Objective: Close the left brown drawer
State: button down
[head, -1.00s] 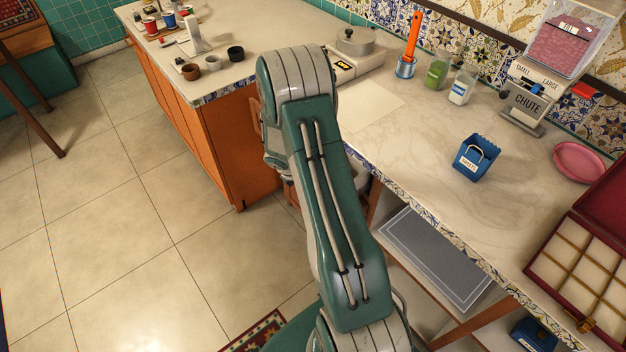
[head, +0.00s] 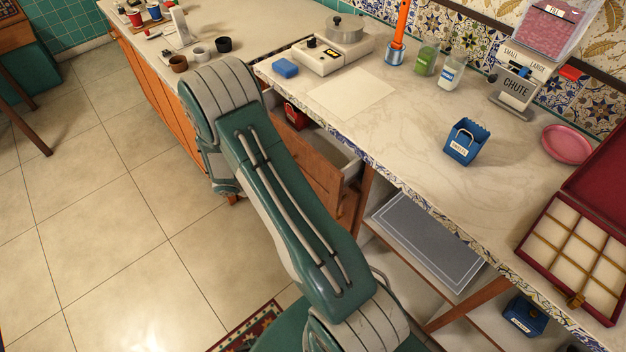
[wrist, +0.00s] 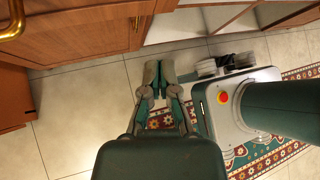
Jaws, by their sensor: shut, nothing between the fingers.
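The brown drawer (head: 318,172) stands pulled out under the counter in the head view. Its pale inside shows at the right end, and a red object (head: 296,117) shows at the left. My arm covers part of its front. In the wrist view, a brown wooden front (wrist: 75,38) with a brass handle (wrist: 12,22) fills the upper left; I cannot tell if it is the same drawer. My gripper (wrist: 158,72) is shut and empty, over the floor below and right of that front in the picture, apparently apart from it. The head view hides the gripper behind my arm.
A shelf with a grey mat (head: 420,240) lies to the right. Tiled floor (head: 120,220) is open at left.

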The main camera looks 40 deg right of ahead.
jog(key=s+a+f+t+h, duration=0.1)
jog(key=a+f+t+h, duration=0.2)
jog(key=h, duration=0.5)
jog(key=n+t, duration=0.1)
send_near(323, 179)
jog(key=shift+h, duration=0.4)
jog(key=d, duration=0.7)
jog(key=shift+s+d+f, duration=0.15)
jog(key=shift+d+f, duration=0.2)
jog(key=shift+f, duration=0.05)
jog(key=d, duration=1)
jog(key=shift+d, duration=0.25)
jog(key=shift+a+r, duration=0.1)
jog(key=shift+a, duration=0.1)
jog(key=shift+d, duration=0.1)
